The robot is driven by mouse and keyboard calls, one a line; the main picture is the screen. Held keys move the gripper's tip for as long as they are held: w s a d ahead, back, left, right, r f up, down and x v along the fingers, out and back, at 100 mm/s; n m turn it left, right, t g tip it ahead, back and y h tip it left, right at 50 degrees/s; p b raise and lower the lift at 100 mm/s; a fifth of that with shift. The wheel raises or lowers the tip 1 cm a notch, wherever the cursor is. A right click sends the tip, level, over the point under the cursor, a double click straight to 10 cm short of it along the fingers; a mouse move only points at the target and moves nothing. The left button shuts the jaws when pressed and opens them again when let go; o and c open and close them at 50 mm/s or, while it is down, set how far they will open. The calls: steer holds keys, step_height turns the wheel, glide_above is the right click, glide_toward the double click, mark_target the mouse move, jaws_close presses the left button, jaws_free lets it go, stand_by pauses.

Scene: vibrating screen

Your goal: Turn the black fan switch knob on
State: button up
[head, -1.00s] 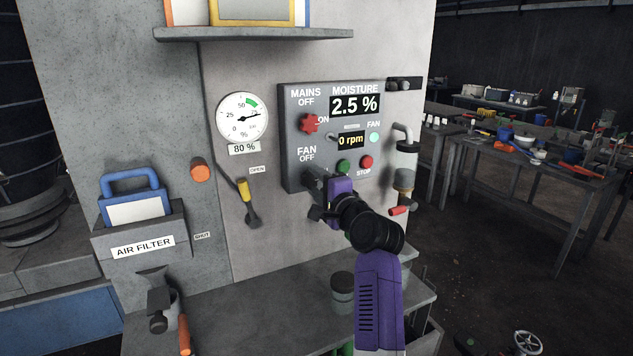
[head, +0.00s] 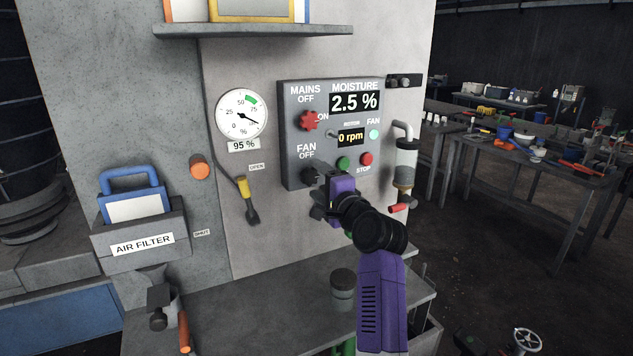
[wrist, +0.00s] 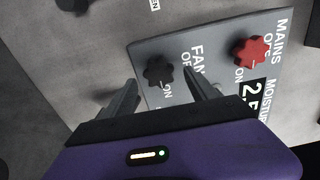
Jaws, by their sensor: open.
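The black fan switch knob (wrist: 158,70) is lobed and sits on the grey control panel (head: 288,135) under the FAN OFF label. In the wrist view it lies between and just beyond the fingertips of my gripper (wrist: 158,88), with space on both sides. My gripper (head: 318,190) is open and empty. In the head view it is at the panel's lower left, and the knob (head: 309,175) is partly hidden behind it. An ON mark is beside the knob in the wrist view. The fan display (head: 351,139) reads 0 rpm.
The red mains knob (head: 308,121) is above the fan knob. Green (head: 343,164) and red (head: 366,159) buttons are close right of my gripper. A shelf (head: 250,31) is above.

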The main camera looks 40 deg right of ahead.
steer(key=b+v, duration=0.1)
steer(key=v, duration=0.6)
steer(key=shift+w, duration=0.1)
stand_by(0.4)
steer(key=s+r+n+t+h, duration=0.2)
steer(key=s+r+n+h, duration=0.1)
steer(key=r+n, duration=0.15)
steer(key=s+a+f+n+g+y, duration=0.1)
steer(key=s+a+f+n, duration=0.4)
steer(key=s, duration=0.8)
steer(key=s+a+f+n+g+y+b, duration=0.1)
steer(key=s+a+f+n+y, duration=0.3)
steer(key=s+a+f, duration=0.8)
steer(key=s+a+f+n+g+y, duration=0.2)
steer(key=s+a+f+n, duration=0.6)
steer(key=s, duration=0.7)
step_height(320, 180, down, 2)
steer(key=shift+a+g+y, duration=0.3)
steer(key=shift+a+y, duration=0.2)
steer(key=shift+a, duration=0.2)
